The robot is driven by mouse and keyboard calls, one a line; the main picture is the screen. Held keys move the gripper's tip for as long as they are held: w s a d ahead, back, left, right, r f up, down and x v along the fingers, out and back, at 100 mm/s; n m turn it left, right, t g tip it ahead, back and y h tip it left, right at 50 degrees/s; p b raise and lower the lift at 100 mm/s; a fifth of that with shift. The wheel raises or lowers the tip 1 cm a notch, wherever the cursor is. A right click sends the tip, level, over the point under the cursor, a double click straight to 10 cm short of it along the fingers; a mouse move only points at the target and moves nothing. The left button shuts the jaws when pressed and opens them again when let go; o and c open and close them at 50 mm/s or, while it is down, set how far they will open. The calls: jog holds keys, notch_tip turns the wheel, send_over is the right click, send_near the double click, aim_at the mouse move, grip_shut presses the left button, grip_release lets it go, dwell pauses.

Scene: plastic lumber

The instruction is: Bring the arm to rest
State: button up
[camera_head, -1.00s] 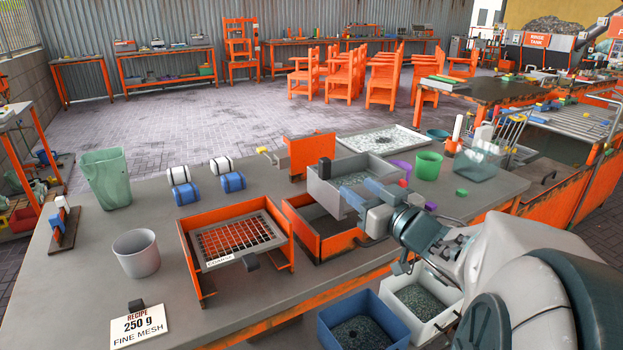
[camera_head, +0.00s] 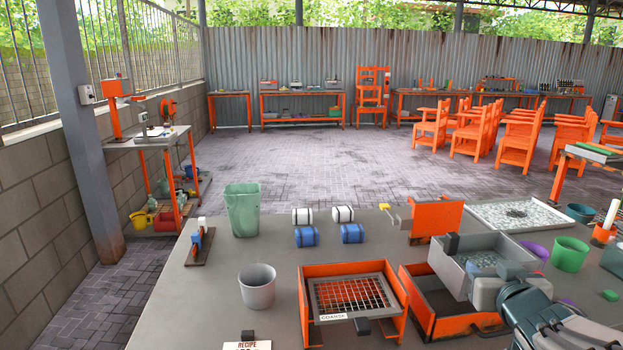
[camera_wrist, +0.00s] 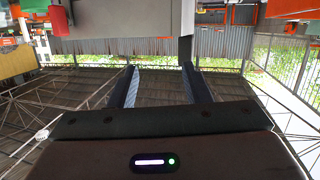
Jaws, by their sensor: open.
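My gripper (camera_head: 503,271) is at the lower right of the head view, close against the near right side of a grey bin (camera_head: 447,268). In the wrist view, the two dark fingers of my gripper (camera_wrist: 158,75) stand apart with a gap between them. I see nothing held between them. The bin sits on an orange frame and holds pale granules. Whether the gripper touches the bin cannot be told. My arm reaches in from the lower right corner.
An orange sieve frame (camera_head: 306,314) stands left of the bin on the grey table (camera_head: 215,310). A grey cup (camera_head: 257,288), green container (camera_head: 243,210), blue rolls (camera_head: 306,237) and a green cup (camera_head: 570,254) stand around.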

jog(key=s+a+f+g+y+p, duration=0.1)
jog(key=s+a+f+g+p, duration=0.1)
jog(key=s+a+g, duration=0.4)
jog(key=s+a+f+n+g+y+p, duration=0.1)
jog(key=s+a+g+y+p, duration=0.1)
jog(key=s+a+g+p, duration=0.3)
jog(key=s+a+g, duration=0.1)
jog(key=s+a, duration=0.3)
jog(key=a, duration=0.2)
jog(key=shift+a+f, duration=0.4)
jog(key=shift+w, duration=0.1)
dwell(0.8)
